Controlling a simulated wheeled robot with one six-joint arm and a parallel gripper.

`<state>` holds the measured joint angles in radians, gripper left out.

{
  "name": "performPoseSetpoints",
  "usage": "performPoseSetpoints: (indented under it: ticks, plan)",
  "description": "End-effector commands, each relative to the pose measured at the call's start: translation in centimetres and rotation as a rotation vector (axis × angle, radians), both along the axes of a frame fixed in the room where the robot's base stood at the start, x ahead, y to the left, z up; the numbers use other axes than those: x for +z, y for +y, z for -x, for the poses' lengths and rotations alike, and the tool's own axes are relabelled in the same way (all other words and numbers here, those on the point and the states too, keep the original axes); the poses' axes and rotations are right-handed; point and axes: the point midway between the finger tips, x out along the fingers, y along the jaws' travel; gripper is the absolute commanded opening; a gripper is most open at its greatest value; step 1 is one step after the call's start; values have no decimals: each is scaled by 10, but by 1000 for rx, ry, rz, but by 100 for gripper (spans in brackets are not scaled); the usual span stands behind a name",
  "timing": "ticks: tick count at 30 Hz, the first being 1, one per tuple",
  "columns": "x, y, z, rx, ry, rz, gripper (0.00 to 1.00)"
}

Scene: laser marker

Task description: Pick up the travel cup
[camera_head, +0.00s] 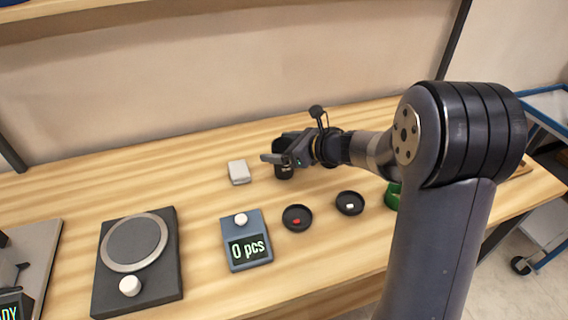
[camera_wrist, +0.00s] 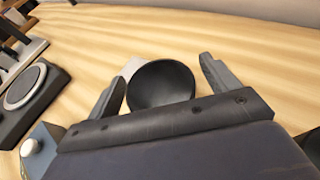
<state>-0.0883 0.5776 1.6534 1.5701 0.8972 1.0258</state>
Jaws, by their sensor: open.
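A black round object, which looks like the travel cup (camera_wrist: 160,84), shows in the wrist view between the two fingers, its round dark top facing the camera. In the head view the dark cup (camera_head: 284,173) is partly hidden under my gripper (camera_head: 278,157), by the back of the wooden table. My gripper also shows in the wrist view (camera_wrist: 162,74), with its fingers spread apart on either side of the cup. I see gaps between the fingers and the cup, and no grip on it. The cup's lower part is hidden.
A small white box (camera_head: 239,172) stands just left of the cup. A counting scale (camera_head: 248,252) reading "0 pcs", two dark dishes (camera_head: 298,226) (camera_head: 350,210) with small parts, and a green object (camera_head: 393,195) are nearer. A dark round-plate device (camera_head: 106,292) stands at left.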

Motion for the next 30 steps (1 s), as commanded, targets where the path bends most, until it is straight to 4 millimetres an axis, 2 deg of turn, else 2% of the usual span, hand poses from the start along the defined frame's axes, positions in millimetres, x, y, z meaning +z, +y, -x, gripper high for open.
performPoseSetpoints:
  ticks: [3,10,22,30]
  plan:
    - [-3,7,-3,1,0,-1,83]
    - [-3,7,-4,-1,-1,-1,82]
    - [-3,7,-4,-1,0,0,49]
    - [-1,7,-4,-1,-2,0,49]
